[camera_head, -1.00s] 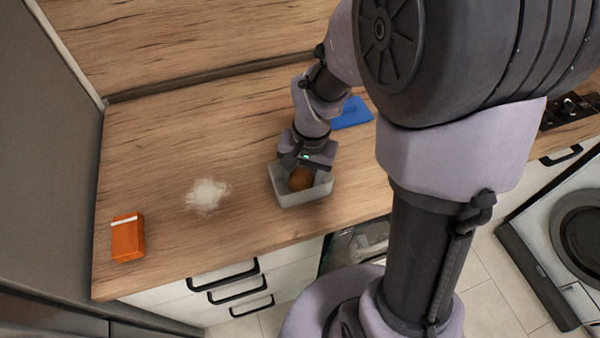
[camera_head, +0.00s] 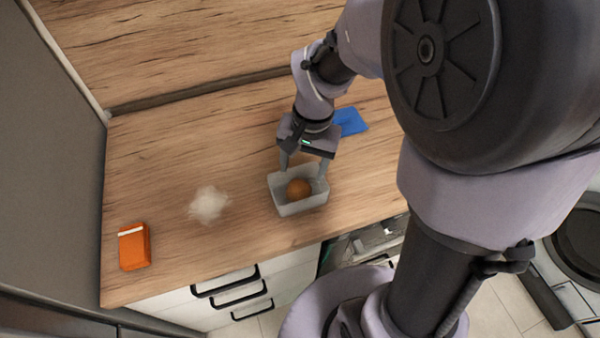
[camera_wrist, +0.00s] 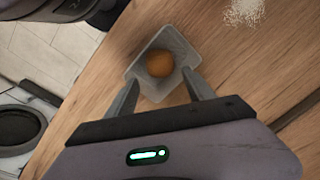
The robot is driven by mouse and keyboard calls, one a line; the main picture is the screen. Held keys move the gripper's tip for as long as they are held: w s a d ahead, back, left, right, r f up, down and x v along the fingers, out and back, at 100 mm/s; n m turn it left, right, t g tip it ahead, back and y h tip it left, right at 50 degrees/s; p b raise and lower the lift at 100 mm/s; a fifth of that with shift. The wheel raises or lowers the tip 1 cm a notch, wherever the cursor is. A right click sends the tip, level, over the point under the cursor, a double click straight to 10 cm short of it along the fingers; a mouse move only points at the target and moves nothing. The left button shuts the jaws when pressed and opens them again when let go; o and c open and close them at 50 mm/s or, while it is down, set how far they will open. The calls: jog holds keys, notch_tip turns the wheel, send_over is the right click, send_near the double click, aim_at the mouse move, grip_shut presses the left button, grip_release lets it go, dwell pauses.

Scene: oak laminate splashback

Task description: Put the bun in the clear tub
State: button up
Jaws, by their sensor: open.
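The brown round bun (camera_head: 299,188) lies inside the clear tub (camera_head: 300,208) on the wooden worktop. In the wrist view the bun (camera_wrist: 160,63) rests within the tub walls (camera_wrist: 150,88). My gripper (camera_head: 305,171) is open and empty above the far side of the tub, its fingers apart and pointing down. In the wrist view the two fingertips (camera_wrist: 158,82) stand apart, clear of the bun. I cannot tell whether the fingertips touch the tub rim.
An orange box (camera_head: 134,246) stands at the left of the worktop (camera_head: 160,170). A white powdery patch (camera_head: 208,204) lies between it and the tub. A blue cloth or flat item (camera_head: 350,122) lies behind my gripper. Drawers are below the front edge.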

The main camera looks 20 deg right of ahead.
jog(key=s+a+r+n+t, duration=0.1)
jog(key=s+a+r+t, duration=0.1)
jog(key=s+r, duration=0.4)
jog(key=s+a+r+n+t+y, duration=0.1)
jog(key=s+a+r+t, duration=0.1)
jog(key=s+r, duration=0.4)
notch_tip(320, 180, up, 3)
jog(key=shift+a+f+t+p, duration=0.2)
jog(key=shift+a+t+p, duration=0.2)
jog(key=shift+t, duration=0.2)
jog(key=shift+s, duration=0.1)
jog(key=shift+f+b, duration=1.2)
jog(key=shift+b, duration=0.05)
